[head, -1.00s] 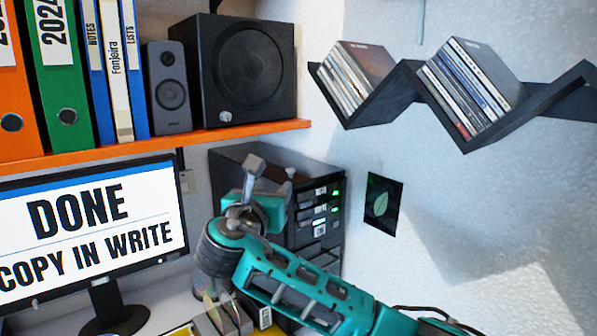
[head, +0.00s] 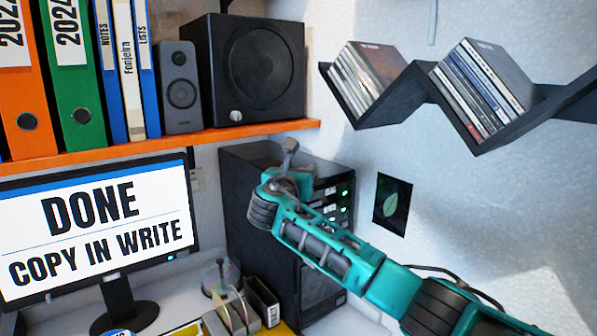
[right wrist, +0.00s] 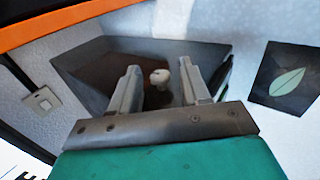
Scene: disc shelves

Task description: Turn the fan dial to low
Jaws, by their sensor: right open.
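A small white knob (right wrist: 160,78), which looks like the fan dial, stands on the top of the dark computer tower (right wrist: 95,50) in the right wrist view. In the head view the tower (head: 245,200) stands under the orange shelf, and the knob is hidden behind my right gripper. My right gripper (head: 289,150) is at the tower's upper front. In the right wrist view its open fingers (right wrist: 160,84) lie on either side of the knob in the picture, with gaps showing; I cannot tell the depth between them. The dial's setting cannot be read. My left gripper is out of view.
The orange shelf (head: 190,139) with speakers and binders runs above the tower's left part. A monitor (head: 95,225) stands at left. A zigzag wall shelf (head: 385,112) with disc cases hangs at right. A leaf picture (head: 392,204) is on the wall.

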